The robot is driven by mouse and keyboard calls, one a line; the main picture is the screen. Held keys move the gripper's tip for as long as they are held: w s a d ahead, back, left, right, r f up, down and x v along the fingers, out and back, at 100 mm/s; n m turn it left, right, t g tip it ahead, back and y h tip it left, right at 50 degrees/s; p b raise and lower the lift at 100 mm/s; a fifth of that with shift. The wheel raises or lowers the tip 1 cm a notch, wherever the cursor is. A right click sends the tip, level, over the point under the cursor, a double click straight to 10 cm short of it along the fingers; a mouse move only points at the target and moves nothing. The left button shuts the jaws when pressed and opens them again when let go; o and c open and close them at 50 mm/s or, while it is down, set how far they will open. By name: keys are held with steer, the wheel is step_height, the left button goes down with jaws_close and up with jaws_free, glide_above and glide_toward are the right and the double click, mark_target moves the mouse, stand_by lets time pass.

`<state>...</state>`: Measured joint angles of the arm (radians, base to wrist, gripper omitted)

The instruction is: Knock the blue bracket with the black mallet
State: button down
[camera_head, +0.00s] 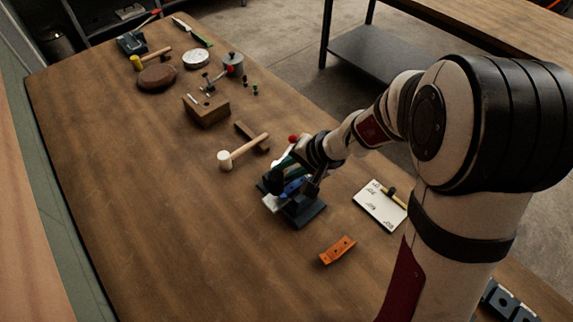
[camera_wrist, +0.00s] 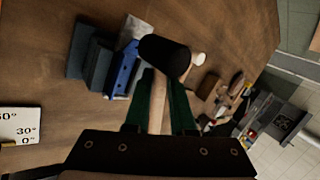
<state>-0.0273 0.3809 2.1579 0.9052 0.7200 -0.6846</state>
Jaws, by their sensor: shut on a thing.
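My gripper (camera_wrist: 160,112) has green fingers and is shut on the wooden handle of the black mallet (camera_wrist: 163,53). The mallet's black head is beyond the fingertips, and it also shows in the head view (camera_head: 273,181). The blue bracket (camera_wrist: 124,68) stands in a dark block-like holder (camera_wrist: 97,62), just left of the mallet head in the wrist view. In the head view the blue bracket (camera_head: 294,187) is partly hidden by my gripper (camera_head: 286,164). I cannot tell whether the mallet head touches the bracket.
A white-headed mallet (camera_head: 225,160) and a wooden block with tools (camera_head: 206,111) lie farther back. An orange bracket (camera_head: 338,250) lies in front, and a white angle card (camera_head: 380,206) lies to the right. The table's left side (camera_head: 120,190) is clear.

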steer(key=shift+f, duration=0.85)
step_height(320, 180, up, 5)
steer(key=shift+f, duration=0.15)
steer(key=shift+f, duration=0.1)
steer(key=shift+f, duration=0.55)
steer(key=shift+f, duration=0.15)
steer(key=shift+f, duration=2.1)
steer(key=shift+r, duration=2.85)
